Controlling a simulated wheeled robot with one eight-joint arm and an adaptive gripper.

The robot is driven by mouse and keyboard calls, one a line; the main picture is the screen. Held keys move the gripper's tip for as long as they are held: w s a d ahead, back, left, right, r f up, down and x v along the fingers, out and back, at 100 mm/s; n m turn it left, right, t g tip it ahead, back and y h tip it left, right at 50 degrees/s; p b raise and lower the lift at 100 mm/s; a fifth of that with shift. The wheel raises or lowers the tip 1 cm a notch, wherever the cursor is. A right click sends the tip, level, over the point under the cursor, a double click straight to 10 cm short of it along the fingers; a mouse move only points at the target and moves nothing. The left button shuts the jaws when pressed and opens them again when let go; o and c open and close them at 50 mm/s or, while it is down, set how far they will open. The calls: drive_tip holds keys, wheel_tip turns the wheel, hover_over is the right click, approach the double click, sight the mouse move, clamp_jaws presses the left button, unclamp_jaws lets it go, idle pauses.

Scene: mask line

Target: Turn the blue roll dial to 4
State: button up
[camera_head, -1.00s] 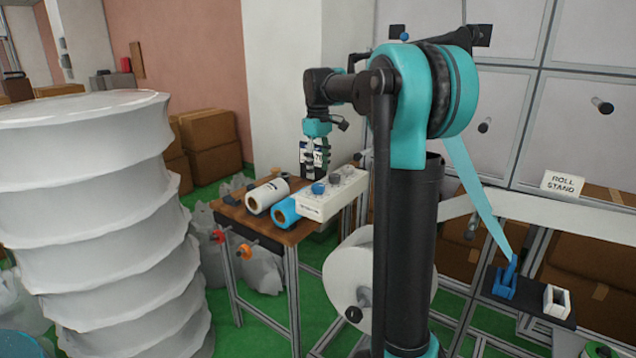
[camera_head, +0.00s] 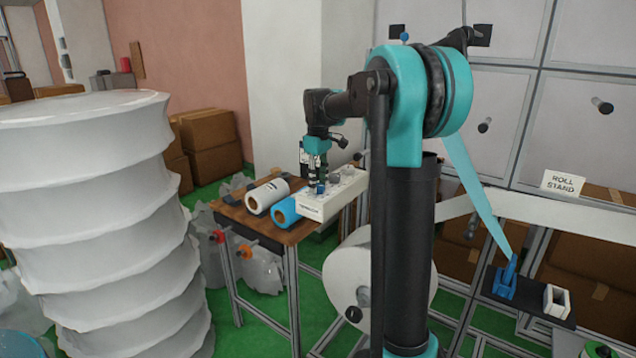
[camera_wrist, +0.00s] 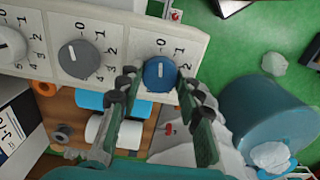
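The blue roll dial (camera_wrist: 160,74) is on the white control panel (camera_wrist: 128,42), at the right end of a row of dials in the wrist view. Its white mark points up, near the 0. My gripper (camera_wrist: 161,83) is open, with one finger on each side of the blue dial; I cannot tell whether the fingers touch it. In the head view my gripper (camera_head: 317,180) is low over the panel (camera_head: 312,208), and the dial is mostly hidden by the fingers.
A grey dial (camera_wrist: 80,59) and a white dial (camera_wrist: 10,45) sit beside the blue one. A white roll (camera_head: 267,194) and a blue roll (camera_head: 287,211) lie on the wooden table (camera_head: 240,217) left of the panel.

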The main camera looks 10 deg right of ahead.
drive_tip(key=c, duration=0.3)
